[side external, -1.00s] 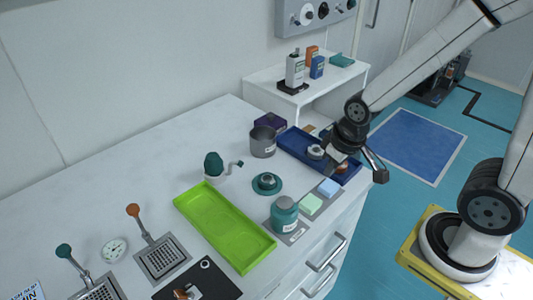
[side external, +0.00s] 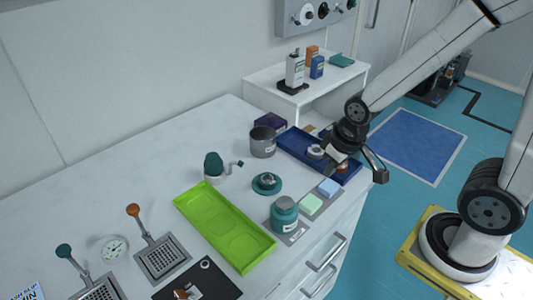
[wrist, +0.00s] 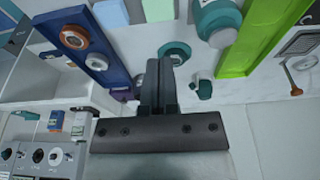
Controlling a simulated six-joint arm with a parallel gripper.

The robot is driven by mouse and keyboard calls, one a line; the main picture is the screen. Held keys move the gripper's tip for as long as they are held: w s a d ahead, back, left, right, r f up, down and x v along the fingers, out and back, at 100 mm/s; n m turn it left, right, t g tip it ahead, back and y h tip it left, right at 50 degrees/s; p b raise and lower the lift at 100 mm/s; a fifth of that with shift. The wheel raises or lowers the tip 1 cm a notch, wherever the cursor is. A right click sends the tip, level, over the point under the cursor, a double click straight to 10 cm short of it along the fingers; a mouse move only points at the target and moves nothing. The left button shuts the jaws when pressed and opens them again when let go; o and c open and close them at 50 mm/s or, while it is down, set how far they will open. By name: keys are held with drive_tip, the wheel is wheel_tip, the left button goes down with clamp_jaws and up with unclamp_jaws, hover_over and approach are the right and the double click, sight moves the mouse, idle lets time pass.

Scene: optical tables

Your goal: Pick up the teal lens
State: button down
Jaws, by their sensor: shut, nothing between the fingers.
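A teal round piece (side external: 267,183), which looks like a lens in a teal mount, sits flat on the white bench between the green tray and the blue tray. It also shows in the wrist view (wrist: 174,49), partly hidden behind my fingers. My gripper (side external: 330,168) is shut and empty. In the side view it is above the near side of the blue tray, to the right of the teal piece and apart from it. My closed fingers show in the wrist view (wrist: 159,64).
The blue tray (side external: 296,141) holds a white-ringed and an orange-brown round part. A teal jar (side external: 285,216), pale green block (side external: 311,204) and light blue block (side external: 328,187) stand near the front edge. A grey cup (side external: 262,142), teal-topped pot (side external: 213,166) and green tray (side external: 190,207) surround the piece.

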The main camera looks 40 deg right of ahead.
unclamp_jaws()
drive_tip(key=m+y, duration=1.3)
drive_tip(key=m, duration=0.7)
approach(267, 178)
drive_tip(key=shift+s+a+f+g, duration=0.1)
drive_tip(key=shift+a+g, duration=0.05)
drive_tip(key=shift+a, duration=0.35)
drive_tip(key=shift+s+a+f+g, duration=0.1)
drive_tip(key=shift+a+g, duration=0.05)
drive_tip(key=shift+a, duration=0.35)
drive_tip(key=shift+w+d+f, duration=0.15)
drive_tip(key=shift+w+d, duration=0.2)
drive_tip(key=shift+a, duration=0.15)
drive_tip(key=shift+x, duration=3.85)
